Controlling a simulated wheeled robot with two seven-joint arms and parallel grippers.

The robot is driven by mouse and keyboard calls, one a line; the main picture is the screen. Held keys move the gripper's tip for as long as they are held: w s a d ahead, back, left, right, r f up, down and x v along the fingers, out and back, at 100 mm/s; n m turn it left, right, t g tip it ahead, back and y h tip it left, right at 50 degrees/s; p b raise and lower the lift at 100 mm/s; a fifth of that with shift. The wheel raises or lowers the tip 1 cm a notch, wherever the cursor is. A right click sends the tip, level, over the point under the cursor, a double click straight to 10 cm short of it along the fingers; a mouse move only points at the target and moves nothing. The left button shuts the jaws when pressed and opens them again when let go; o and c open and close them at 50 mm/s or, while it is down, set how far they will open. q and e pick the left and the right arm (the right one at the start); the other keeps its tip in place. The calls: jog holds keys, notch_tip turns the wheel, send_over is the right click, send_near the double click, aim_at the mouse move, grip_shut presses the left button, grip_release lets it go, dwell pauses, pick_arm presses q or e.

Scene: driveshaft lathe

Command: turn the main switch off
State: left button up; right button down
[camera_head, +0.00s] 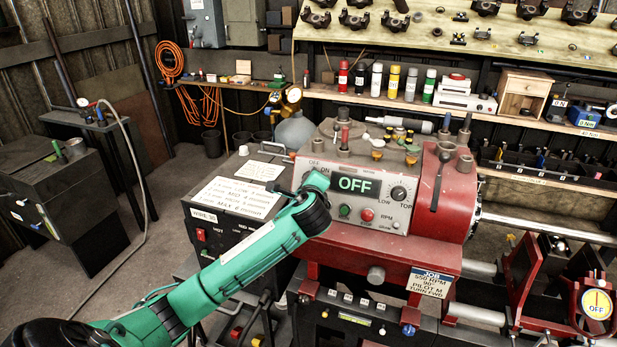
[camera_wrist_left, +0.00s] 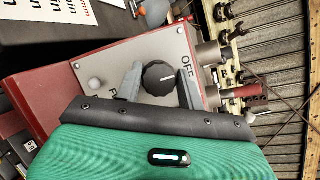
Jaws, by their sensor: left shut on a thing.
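The main switch is a round black knob (camera_wrist_left: 160,79) with a white pointer line on a pale panel, seen in the left wrist view. The line points to the right of that picture, toward the printed word OFF. My left gripper (camera_wrist_left: 159,82) has one finger on each side of the knob and is shut on it. In the head view my left gripper (camera_head: 316,184) is at the left end of the lathe's control panel (camera_head: 331,217) and hides the knob. The display (camera_head: 354,185) beside it reads OFF. My right gripper is not in view.
A green button (camera_head: 345,211), a red button (camera_head: 367,214) and an RPM dial (camera_head: 398,193) sit close to the right. The red lathe headstock (camera_head: 452,190) stands beyond them. A dark cabinet (camera_head: 229,226) with a label sheet is to the left. A shelf with bottles is behind.

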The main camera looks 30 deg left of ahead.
pick_arm(q)
jog(key=shift+n, duration=0.3)
jog(key=o, duration=1)
jog(key=shift+b+v, duration=1.65)
jog(key=shift+v, duration=5.25)
